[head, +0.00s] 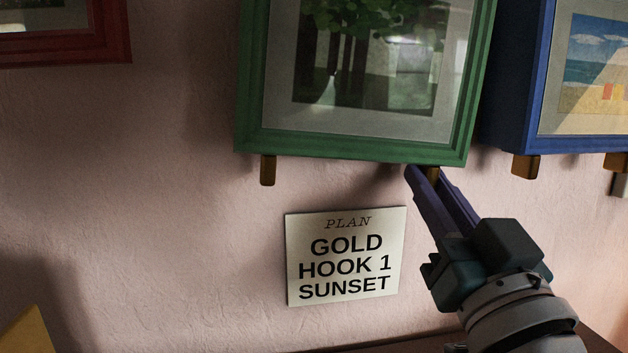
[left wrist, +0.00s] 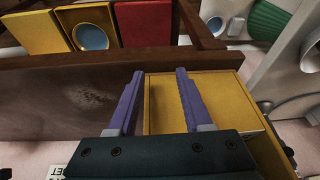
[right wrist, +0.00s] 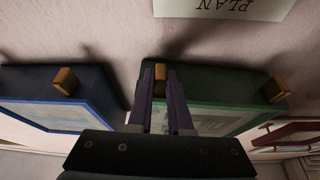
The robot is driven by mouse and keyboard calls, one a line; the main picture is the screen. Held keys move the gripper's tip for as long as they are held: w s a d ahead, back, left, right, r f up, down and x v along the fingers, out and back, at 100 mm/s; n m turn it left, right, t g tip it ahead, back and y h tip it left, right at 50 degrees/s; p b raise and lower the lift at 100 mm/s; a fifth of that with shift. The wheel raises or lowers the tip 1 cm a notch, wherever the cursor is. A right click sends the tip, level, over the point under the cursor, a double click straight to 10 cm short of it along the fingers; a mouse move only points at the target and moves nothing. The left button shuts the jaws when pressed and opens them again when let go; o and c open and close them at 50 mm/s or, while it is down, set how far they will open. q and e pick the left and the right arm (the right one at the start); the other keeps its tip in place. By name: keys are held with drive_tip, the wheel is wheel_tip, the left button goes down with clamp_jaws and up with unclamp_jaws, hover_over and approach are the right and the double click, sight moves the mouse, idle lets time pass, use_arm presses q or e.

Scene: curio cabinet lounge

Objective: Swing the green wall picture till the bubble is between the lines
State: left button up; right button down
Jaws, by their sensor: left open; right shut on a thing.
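The green wall picture (head: 350,151) hangs in the upper middle of the head view, its top cut off. Its bottom edge slopes down to the right. Wooden tabs show under it, a left one (head: 268,170) and a right one (head: 433,173). My right gripper (head: 427,176) is shut on the right tab, which shows between its fingers in the right wrist view (right wrist: 160,73). The green frame (right wrist: 225,107) lies just beyond the fingers there. No bubble or lines are visible.
A blue-framed picture (head: 535,90) hangs close on the right and a red-framed one (head: 70,50) at upper left. A paper sign (head: 345,283) is on the wall below the green picture. A brown wooden edge (left wrist: 60,95) runs beside my left gripper.

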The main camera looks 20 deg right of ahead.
drive_tip(key=shift+s+d+r+n+p, duration=0.1)
drive_tip(key=shift+d+r+n+p, duration=0.25)
drive_tip(key=shift+p, duration=0.3)
drive_tip(key=shift+f, duration=0.15)
drive_tip(key=c, duration=0.8)
unclamp_jaws()
drive_tip(key=shift+c, duration=0.2)
drive_tip(key=b+v, duration=0.1)
drive_tip(key=v, duration=0.9)
drive_tip(key=shift+d, duration=0.1)
